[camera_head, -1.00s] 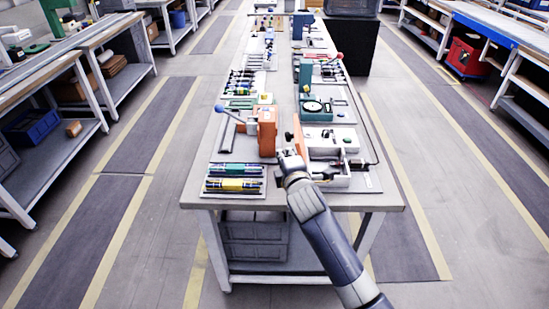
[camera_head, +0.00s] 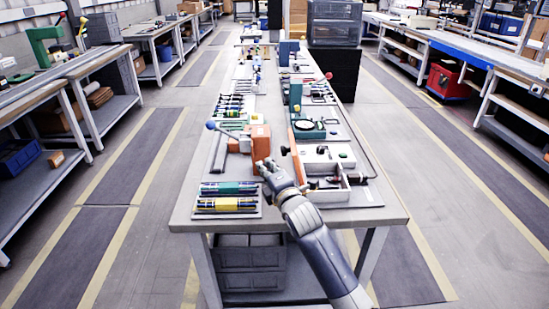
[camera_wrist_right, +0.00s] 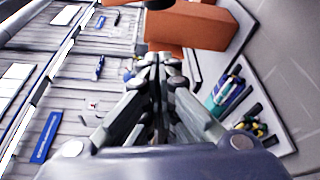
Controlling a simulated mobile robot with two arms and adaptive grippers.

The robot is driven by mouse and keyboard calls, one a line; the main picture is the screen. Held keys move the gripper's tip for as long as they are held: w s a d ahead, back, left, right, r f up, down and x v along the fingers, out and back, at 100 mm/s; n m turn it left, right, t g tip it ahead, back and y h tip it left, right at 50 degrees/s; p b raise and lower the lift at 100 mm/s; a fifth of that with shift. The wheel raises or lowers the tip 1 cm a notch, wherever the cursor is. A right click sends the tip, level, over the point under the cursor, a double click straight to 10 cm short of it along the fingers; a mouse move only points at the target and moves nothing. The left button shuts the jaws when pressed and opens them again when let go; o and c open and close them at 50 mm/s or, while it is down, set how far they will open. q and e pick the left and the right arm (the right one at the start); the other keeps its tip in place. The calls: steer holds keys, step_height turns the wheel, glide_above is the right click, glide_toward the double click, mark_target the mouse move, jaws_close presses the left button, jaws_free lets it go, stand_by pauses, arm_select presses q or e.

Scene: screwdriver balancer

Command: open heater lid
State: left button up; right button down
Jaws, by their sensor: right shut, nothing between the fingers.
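A thin orange-brown panel with a dark knob (camera_head: 296,156) stands up at the left edge of a low white box (camera_head: 330,159); it looks like the heater lid, raised, but I cannot be sure. My right gripper (camera_head: 263,165) is shut and empty, left of the panel and in front of the orange block (camera_head: 262,143) with a blue-knobbed lever. The wrist view shows the closed fingers (camera_wrist_right: 160,62) just below large orange surfaces (camera_wrist_right: 195,24). A dark round part at the top edge there is cut off. My left gripper is not in view.
A tray with teal and yellow rolls (camera_head: 228,206) lies at the table's front left. An open white compartment box (camera_head: 335,196) lies right of my wrist. A green-based round device (camera_head: 309,131) stands behind. The table's front strip (camera_head: 215,225) is clear.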

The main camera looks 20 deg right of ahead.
mark_target(282, 151)
steer(key=w+d, duration=0.2)
steer(key=w+d+p, duration=0.1)
steer(key=shift+w+d+r, duration=0.15)
steer(key=shift+d+r, duration=0.1)
steer(key=shift+r, duration=0.05)
stand_by(0.3)
steer(key=shift+s+d+r+m+t+p, duration=0.2)
steer(key=shift+d+r+m+t+p, duration=0.05)
steer(key=shift+d+r+m, duration=0.3)
steer(key=shift+s+d+r+m+t+p, duration=0.15)
steer(key=shift+d+r+m+t+p, duration=0.2)
steer(key=shift+d+m, duration=0.3)
steer(key=shift+w+a, duration=0.1)
steer(key=shift+a, duration=0.1)
